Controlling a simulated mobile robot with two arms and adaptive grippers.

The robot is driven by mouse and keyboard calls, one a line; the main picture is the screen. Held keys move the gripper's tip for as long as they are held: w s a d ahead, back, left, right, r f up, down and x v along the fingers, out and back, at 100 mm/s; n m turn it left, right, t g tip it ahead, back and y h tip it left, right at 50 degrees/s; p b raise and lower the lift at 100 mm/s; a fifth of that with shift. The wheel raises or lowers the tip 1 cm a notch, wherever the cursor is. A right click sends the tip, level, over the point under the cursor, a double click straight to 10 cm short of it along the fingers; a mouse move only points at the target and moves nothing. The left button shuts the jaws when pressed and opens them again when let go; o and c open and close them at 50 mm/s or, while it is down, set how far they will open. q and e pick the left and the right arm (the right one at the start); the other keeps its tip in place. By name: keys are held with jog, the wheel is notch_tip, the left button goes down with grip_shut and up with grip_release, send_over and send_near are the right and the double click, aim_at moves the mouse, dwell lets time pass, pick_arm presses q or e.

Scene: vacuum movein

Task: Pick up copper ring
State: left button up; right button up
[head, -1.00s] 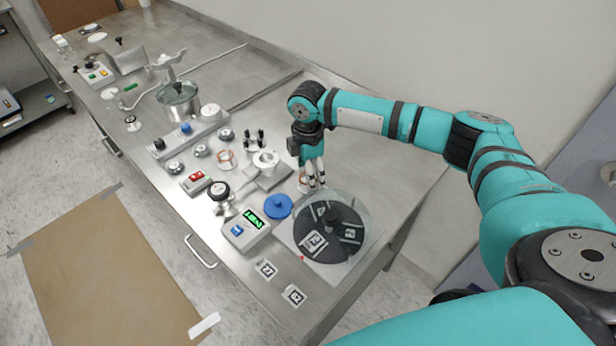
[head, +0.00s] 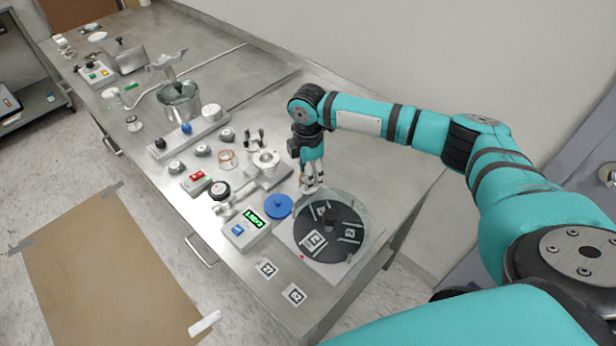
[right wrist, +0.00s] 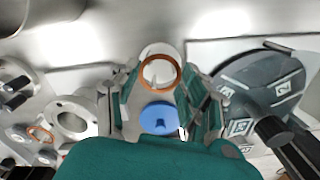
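A copper ring (right wrist: 161,72) lies between the two fingers of my right gripper (right wrist: 162,82) in the right wrist view, with a white round piece behind it. In the head view only a small orange edge of it shows beside the fingers. My right gripper (head: 312,188) points down at the table, just behind the round dark disc. Its fingers are spread on either side of the ring; I see no clear grip on it. A second copper-coloured ring (head: 226,159) stands further left, and also shows in the right wrist view (right wrist: 40,134). My left gripper is not in view.
The dark disc (head: 345,247) on its square plate stands close in front of the gripper. A blue round piece (head: 278,207) and a display box (head: 246,230) are to its left. A metal clamp device (head: 266,162) is near. The table's back right is clear.

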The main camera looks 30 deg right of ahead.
jog(key=shift+c, duration=1.4)
